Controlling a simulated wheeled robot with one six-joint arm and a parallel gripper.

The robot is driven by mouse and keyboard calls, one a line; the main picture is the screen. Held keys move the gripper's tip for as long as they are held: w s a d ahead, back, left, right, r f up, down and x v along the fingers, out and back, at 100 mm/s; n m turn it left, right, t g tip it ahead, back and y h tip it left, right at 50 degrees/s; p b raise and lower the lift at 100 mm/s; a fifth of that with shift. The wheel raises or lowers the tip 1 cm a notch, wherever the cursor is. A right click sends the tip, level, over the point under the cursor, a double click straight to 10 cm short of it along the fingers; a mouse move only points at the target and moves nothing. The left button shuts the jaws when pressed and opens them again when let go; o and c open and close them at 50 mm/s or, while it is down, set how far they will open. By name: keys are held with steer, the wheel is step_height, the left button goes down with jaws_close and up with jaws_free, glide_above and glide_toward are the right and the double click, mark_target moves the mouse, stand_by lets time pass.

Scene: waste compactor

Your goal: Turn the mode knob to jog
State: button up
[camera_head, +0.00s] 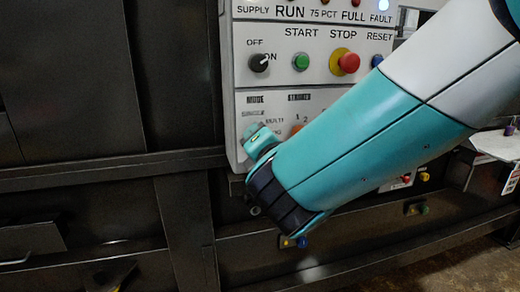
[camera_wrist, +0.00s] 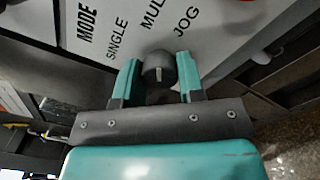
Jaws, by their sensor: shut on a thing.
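The mode knob (camera_wrist: 159,66) is a dark round knob with a short pale mark, on the white panel in the wrist view. The words MODE, SINGLE, MUL and JOG (camera_wrist: 187,20) are printed around its far side; the end of the third word is cut off. The mark looks roughly upright in the picture; I cannot tell for sure which word it points to. My gripper (camera_wrist: 157,76) is shut on the knob, a teal finger on either side. In the head view, my gripper (camera_head: 258,142) is at the panel's lower left and hides the knob.
Above on the control panel (camera_head: 300,80) are an off/on knob (camera_head: 259,62), a green start button (camera_head: 301,62) and a red stop button (camera_head: 345,62). My arm covers the panel's lower right. Dark machine walls (camera_head: 80,90) lie to the left.

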steer(key=shift+f+m+b, duration=0.1)
steer(key=shift+m+b, duration=2.1)
steer(key=shift+m, duration=0.9)
steer(key=o, duration=0.9)
steer(key=shift+b+v, duration=2.7)
steer(key=shift+v, duration=6.05)
